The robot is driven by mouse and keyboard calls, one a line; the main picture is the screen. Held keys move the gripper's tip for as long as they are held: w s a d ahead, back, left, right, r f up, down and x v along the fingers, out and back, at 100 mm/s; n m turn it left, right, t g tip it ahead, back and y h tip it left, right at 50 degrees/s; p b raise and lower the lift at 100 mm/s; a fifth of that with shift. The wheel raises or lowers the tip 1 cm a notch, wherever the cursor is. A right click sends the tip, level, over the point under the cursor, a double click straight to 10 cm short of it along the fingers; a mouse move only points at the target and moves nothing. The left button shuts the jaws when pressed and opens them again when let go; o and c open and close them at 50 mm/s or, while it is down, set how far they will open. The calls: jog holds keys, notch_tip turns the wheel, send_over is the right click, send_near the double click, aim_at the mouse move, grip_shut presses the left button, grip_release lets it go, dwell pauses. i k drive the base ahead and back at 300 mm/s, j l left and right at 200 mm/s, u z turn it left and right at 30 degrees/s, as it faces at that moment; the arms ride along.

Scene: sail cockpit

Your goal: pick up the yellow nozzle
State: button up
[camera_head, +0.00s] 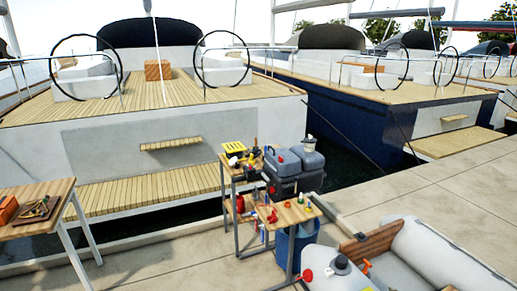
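No yellow nozzle can be made out for certain at this size. A yellow object (235,147) lies on the rear small workbench, among dark and grey items. I cannot tell whether either one is the nozzle. My gripper is not in view, so its state and its distance from these things do not show.
A wooden table (60,196) with an orange box (8,209) stands at left. Grey cases (284,162) stand behind the front table, and a blue bin (296,250) is beneath it. A grey inflatable dinghy (440,255) fills the lower right. Moored sailboats lie beyond the quay edge.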

aim_at(251, 160)
jog(key=i+j+u, duration=0.35)
jog(key=i, duration=0.15)
jog(key=i+j+u, duration=0.3)
jog(key=i, duration=0.25)
jog(key=i+u, duration=0.35)
jog(key=i, duration=0.2)
jog(key=i+z, duration=0.25)
jog(key=i, duration=0.2)
jog(key=i+j+z, duration=0.25)
jog(key=i, duration=0.15)
jog(key=i+j+z, duration=0.25)
jog(key=i, duration=0.2)
jog(key=i+j+z, duration=0.25)
jog(key=i, duration=0.15)
jog(key=i+j+z, duration=0.25)
jog(key=z, duration=0.15)
jog(key=i+j+z, duration=0.25)
jog(key=j+z, duration=0.15)
jog(key=i+j+z, duration=0.15)
jog(key=j+z, duration=0.2)
jog(key=i+j+z, duration=0.1)
jog(key=j+z, duration=0.3)
jog(key=j, duration=0.1)
